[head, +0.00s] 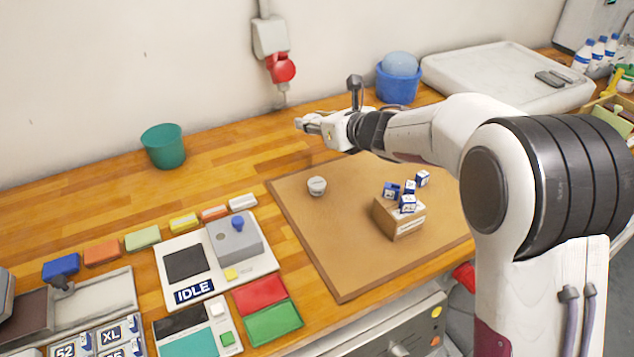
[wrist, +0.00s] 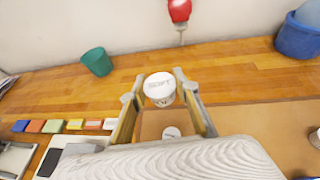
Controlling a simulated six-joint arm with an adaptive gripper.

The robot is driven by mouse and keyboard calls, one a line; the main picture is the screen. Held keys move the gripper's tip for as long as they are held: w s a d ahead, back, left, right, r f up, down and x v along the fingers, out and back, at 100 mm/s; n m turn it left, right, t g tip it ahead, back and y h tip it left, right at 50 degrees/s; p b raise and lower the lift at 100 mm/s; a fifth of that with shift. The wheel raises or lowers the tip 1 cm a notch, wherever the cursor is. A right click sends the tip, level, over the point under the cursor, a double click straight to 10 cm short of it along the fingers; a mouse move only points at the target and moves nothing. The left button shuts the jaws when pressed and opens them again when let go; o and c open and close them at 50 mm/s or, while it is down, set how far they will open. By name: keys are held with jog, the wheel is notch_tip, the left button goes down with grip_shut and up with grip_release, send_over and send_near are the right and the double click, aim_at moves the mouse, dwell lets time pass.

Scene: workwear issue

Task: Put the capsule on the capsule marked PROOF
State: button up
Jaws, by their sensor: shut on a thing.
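My gripper (wrist: 158,84) is shut on a white round capsule (wrist: 160,88) in the wrist view. In the head view my gripper (head: 312,124) is raised above the far edge of the mat, and I cannot make out the held capsule there. A second white capsule (head: 317,186) stands on the brown mat (head: 335,250), apart from and below my gripper. It also shows in the wrist view (wrist: 171,132), partly hidden by my gripper. I cannot read its marking.
A cardboard box (head: 400,219) with several small blue-and-white cubes on and by it stands right on the mat. A green cup (head: 163,147) and blue bucket (head: 397,88) stand behind. A grey device (head: 234,240) marked IDLE is left. The mat around the second capsule is clear.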

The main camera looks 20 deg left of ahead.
jog(key=shift+s+a+f, duration=0.25)
jog(key=shift+s+a, duration=0.35)
jog(key=shift+s, duration=0.2)
jog(key=shift+m+t+h, duration=0.6)
jog(key=shift+m, duration=0.1)
jog(key=d+f, duration=0.2)
jog(key=f, duration=0.1)
jog(key=shift+s+d+f, duration=0.15)
jog(key=shift+d, duration=0.15)
jog(key=shift+f, duration=0.1)
send_over(317, 182)
jog(key=shift+s+f, duration=0.1)
jog(key=shift+f, duration=2.95)
jog(key=shift+f, duration=1.8)
jog(key=shift+f, duration=0.2)
